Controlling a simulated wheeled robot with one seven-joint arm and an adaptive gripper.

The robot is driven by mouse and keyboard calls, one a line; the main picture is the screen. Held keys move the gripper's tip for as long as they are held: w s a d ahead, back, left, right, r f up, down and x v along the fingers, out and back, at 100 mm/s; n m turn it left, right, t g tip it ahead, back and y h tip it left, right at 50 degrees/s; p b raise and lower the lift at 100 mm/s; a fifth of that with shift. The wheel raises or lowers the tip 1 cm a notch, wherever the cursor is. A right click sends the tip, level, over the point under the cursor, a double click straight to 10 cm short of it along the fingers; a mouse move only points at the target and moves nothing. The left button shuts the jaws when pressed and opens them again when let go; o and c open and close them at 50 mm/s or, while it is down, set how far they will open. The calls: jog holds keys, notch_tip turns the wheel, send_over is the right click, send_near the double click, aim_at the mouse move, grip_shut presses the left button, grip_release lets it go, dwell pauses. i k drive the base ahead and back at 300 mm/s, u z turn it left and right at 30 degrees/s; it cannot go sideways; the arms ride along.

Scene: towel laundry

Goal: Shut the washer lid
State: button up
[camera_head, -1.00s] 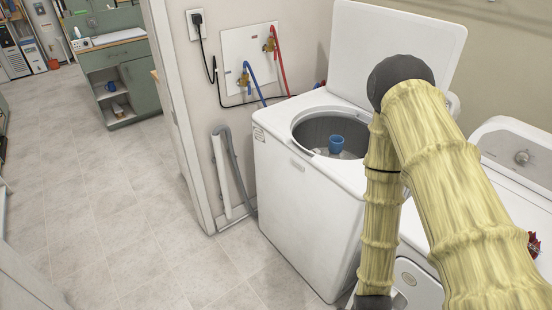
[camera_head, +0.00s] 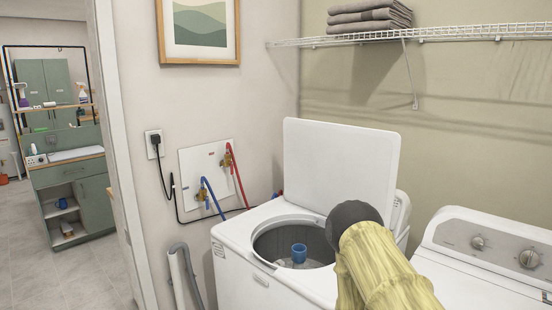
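The white washer (camera_head: 262,285) stands below the middle of the view with its top opening uncovered. Its lid (camera_head: 338,170) is raised and stands upright behind the opening. A blue agitator top (camera_head: 299,253) shows inside the drum. My arm, in a yellow cover with a dark joint, reaches up from the bottom right and hides the right part of the washer top. My gripper is not in view.
A second white machine (camera_head: 470,270) with a knobbed panel stands to the right. A wire shelf (camera_head: 450,34) with folded grey towels (camera_head: 368,17) hangs above. Hoses and a valve panel (camera_head: 205,165) are on the left wall. A doorway opens at the far left.

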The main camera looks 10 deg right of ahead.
aim_at(327, 164)
jog(key=z, duration=2.5)
jog(key=i, duration=0.75)
jog(key=u, duration=2.95)
